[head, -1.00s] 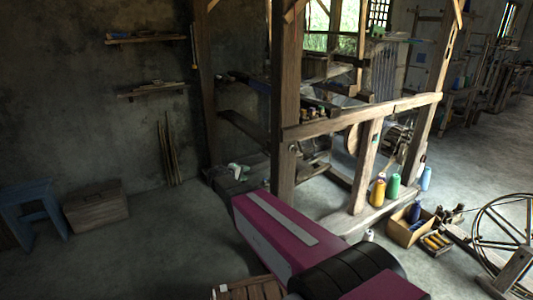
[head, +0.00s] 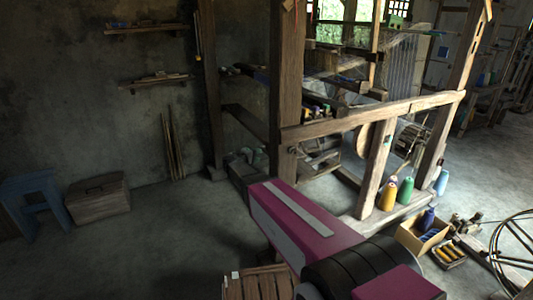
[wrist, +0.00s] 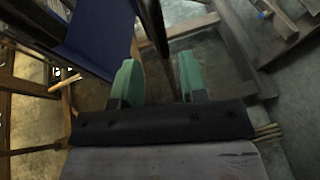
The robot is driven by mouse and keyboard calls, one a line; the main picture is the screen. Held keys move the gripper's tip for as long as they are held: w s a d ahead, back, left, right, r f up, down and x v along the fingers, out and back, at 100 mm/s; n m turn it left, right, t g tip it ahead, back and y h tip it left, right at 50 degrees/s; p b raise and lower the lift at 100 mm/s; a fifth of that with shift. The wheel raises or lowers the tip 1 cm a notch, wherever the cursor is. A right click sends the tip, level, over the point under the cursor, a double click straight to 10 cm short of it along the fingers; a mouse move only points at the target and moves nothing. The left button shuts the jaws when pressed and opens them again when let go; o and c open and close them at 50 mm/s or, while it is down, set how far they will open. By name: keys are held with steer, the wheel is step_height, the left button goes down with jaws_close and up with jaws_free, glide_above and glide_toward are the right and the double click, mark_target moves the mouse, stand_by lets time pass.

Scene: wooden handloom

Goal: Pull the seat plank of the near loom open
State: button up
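The near loom (head: 365,115) is a wooden frame with thick posts and a long rail, right of centre in the head view. A dark plank (head: 245,123) spans its left posts; it looks like the seat plank, but I cannot be sure. My gripper shows small and dim past the end of my magenta arm, low beside the loom's front post. In the wrist view my gripper (wrist: 158,78) has two green fingertips spread apart with a gap between them. A dark bar lies in line with the gap; I cannot tell whether it is between the fingers or beyond. Nothing is visibly held.
Blue cloth (wrist: 100,38) hangs near the left finger. A yellow spool (head: 389,195), a green spool (head: 406,191) and a box of spools (head: 422,232) stand by the loom's right foot. A spinning wheel (head: 515,250) is at right. A slatted wooden thing (head: 258,284) is close below.

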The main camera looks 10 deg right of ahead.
mark_target(265, 152)
steer(key=x, duration=0.7)
steer(key=shift+w+d, duration=0.1)
steer(key=shift+d, duration=0.05)
jaws_close()
